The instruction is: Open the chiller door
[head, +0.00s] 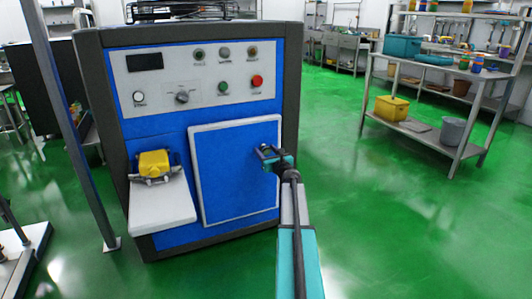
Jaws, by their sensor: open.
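The chiller (158,118) is a blue and dark grey cabinet on the left and middle of the head view. Its door (228,180) is a blue panel with a pale frame on the lower front. The door looks shut, lying flat against the front. My gripper (264,153) is at the upper right part of the door, in front of it, with its jaws open. The door handle cannot be made out, as my gripper covers that spot. I cannot tell whether my gripper touches the door.
A white shelf (163,207) with a yellow block (154,164) juts out left of the door. A grey post (72,130) stands at the left. A metal rack (437,134) with bins stands at the right. Green floor (400,230) is clear at the right.

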